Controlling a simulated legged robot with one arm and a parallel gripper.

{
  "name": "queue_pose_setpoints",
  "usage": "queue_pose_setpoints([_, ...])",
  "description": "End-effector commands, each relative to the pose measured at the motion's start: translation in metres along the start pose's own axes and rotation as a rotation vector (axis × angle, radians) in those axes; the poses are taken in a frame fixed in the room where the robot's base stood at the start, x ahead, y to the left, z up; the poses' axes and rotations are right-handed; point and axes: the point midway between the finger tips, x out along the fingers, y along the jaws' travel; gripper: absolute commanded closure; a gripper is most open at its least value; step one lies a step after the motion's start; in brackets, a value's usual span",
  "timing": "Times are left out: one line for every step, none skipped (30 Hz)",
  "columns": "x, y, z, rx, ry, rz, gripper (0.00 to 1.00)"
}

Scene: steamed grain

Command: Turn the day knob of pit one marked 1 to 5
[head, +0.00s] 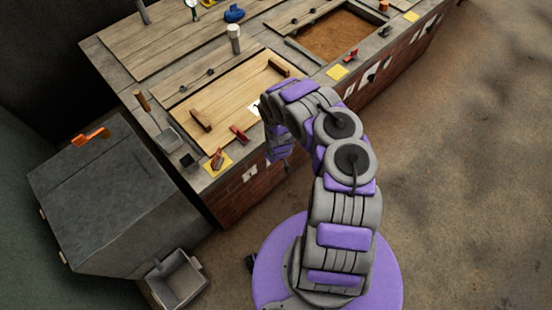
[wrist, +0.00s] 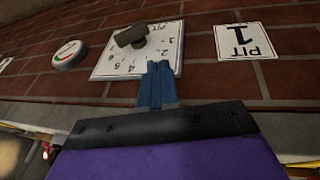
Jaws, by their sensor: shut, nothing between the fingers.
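In the wrist view the day knob (wrist: 130,36) is a dark bar-shaped handle on a white dial plate (wrist: 105,70) marked with numbers and PIT. The plate is on the brick wall and appears upside down. I cannot tell which number the knob points to. My gripper (wrist: 160,66) is shut, its blue fingers together and empty. The fingertips overlap the numbered edge of the plate in the picture, beside the knob and apart from it. Whether they touch the plate is unclear. In the head view my gripper (head: 284,157) is beside the brick front, and the knob is hidden there.
A white PIT 1 sign (wrist: 245,41) and a round gauge (wrist: 68,54) flank the dial plate. The wooden-lidded pit (head: 235,95) is above the brick front (head: 235,205). A grey box (head: 115,195) stands at left. The floor at right is clear.

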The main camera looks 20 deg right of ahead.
Motion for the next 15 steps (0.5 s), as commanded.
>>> queue_pose_setpoints([0.012,-0.001,0.002,0.004,-0.001,-0.001,1.00])
queue_pose_setpoints([0.017,-0.001,0.002,0.004,-0.001,-0.001,1.00])
queue_pose_setpoints([0.025,-0.002,0.002,0.004,0.000,-0.001,1.00])
queue_pose_setpoints([0.031,-0.002,0.001,0.003,0.001,0.000,1.00])
queue_pose_setpoints([0.037,-0.002,0.000,0.004,0.002,0.001,1.00])
queue_pose_setpoints([0.045,-0.002,0.000,0.004,0.003,0.003,1.00])
queue_pose_setpoints([0.051,-0.003,-0.001,0.003,0.003,0.003,1.00])
queue_pose_setpoints([0.057,-0.004,0.000,0.003,0.002,0.003,1.00])
queue_pose_setpoints([0.064,-0.004,0.001,0.002,0.000,0.003,1.00])
queue_pose_setpoints([0.070,-0.004,0.001,0.001,0.000,0.003,1.00])
queue_pose_setpoints([0.076,-0.004,0.000,0.003,0.001,0.004,1.00])
queue_pose_setpoints([0.083,-0.004,-0.001,0.002,0.003,0.005,1.00])
queue_pose_setpoints([0.088,-0.003,-0.002,0.000,0.004,0.006,1.00])
queue_pose_setpoints([0.093,-0.002,-0.001,0.001,0.003,0.007,1.00])
queue_pose_setpoints([0.098,0.002,0.002,0.003,0.002,0.007,1.00])
